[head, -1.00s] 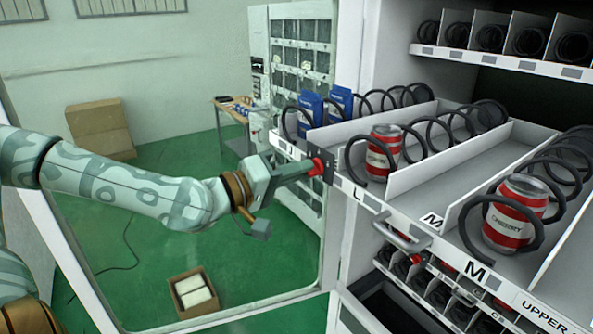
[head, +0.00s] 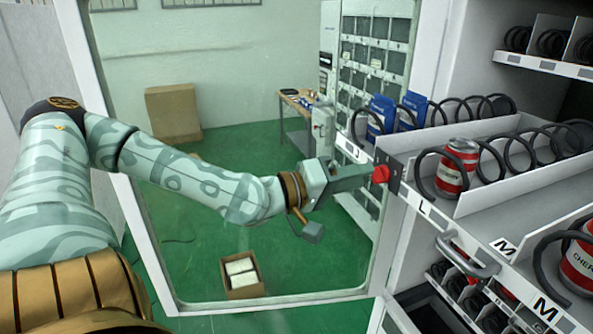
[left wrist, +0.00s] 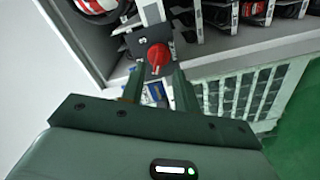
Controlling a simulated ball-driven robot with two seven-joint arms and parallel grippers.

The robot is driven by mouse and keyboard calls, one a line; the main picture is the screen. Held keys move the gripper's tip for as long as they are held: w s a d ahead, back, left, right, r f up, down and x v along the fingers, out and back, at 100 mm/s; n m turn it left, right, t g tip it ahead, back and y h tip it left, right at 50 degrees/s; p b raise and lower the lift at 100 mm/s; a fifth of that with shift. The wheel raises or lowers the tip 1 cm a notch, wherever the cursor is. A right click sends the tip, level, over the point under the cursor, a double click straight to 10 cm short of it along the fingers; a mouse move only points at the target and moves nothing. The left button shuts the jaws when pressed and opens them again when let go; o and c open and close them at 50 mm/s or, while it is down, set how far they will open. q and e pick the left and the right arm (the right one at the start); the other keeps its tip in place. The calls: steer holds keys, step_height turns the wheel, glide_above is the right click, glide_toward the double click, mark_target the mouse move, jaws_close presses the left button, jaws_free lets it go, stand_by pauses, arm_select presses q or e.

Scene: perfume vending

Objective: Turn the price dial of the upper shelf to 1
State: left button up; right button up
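The red price dial (head: 380,174) sits on a dark plate at the left front corner of the pulled-out upper shelf (head: 520,190). The dial also shows in the left wrist view (left wrist: 158,56), where its number marks are too small to read. My left gripper (head: 364,177) points at the dial from the left. In the left wrist view its two fingers (left wrist: 160,78) stand apart, with the red knob at their tips, roughly centred between them. I cannot tell whether the fingers touch the knob. My right gripper is not in view.
The shelf holds black coils, red cans (head: 457,168) and blue boxes (head: 381,112). A handle (head: 467,258) sits below its front edge. A cardboard box (head: 240,275) lies on the green floor.

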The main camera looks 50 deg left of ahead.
arm_select(q)
steer(key=p+v, duration=0.2)
steer(key=v, duration=1.2)
steer(key=shift+s, duration=0.3)
steer(key=shift+f, duration=0.1)
